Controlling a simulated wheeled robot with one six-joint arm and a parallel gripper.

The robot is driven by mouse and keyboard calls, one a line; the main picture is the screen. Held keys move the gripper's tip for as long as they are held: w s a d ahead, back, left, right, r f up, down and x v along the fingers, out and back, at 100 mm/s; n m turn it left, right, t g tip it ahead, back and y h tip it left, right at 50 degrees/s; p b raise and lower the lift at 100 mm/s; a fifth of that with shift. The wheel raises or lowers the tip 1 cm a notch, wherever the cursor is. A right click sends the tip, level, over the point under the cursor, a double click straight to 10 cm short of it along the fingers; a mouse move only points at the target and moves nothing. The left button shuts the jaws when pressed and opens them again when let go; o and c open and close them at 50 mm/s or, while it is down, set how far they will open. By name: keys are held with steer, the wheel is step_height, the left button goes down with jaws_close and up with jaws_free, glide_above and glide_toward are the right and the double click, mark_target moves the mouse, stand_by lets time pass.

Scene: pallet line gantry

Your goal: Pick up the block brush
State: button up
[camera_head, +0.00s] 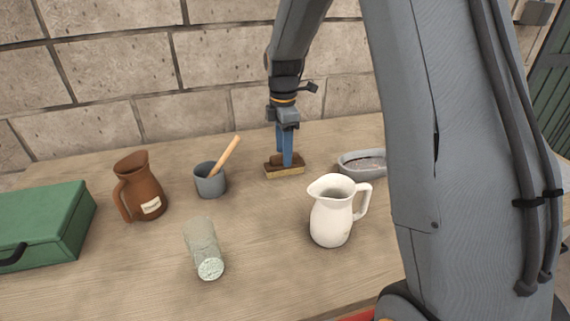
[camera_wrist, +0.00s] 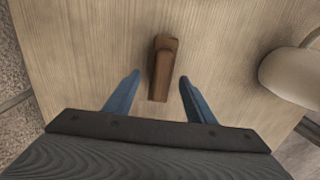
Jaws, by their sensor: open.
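The block brush (camera_head: 284,171) lies on the wooden table, with a brown wooden body on top and pale bristles below. In the wrist view the brush (camera_wrist: 161,68) shows from above, its long side running away from me. My gripper (camera_head: 285,158) points down right at the brush. In the wrist view my gripper (camera_wrist: 156,84) is open, with one blue finger on each side of the brush's near end and a gap on both sides. I cannot tell how high the fingertips are above the table.
A white pitcher (camera_head: 331,212) stands right of the brush, and a grey oval dish (camera_head: 348,164) is behind it.

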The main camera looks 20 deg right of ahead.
steer(key=shift+s+d+f+p, duration=0.15)
steer(key=shift+f+p, duration=0.35)
steer(key=shift+f, duration=1.35)
steer(key=c, duration=1.2)
steer(key=shift+r+b, duration=1.3)
steer(key=shift+r, duration=3.7)
steer(key=o, duration=0.5)
steer(key=shift+c, duration=1.6)
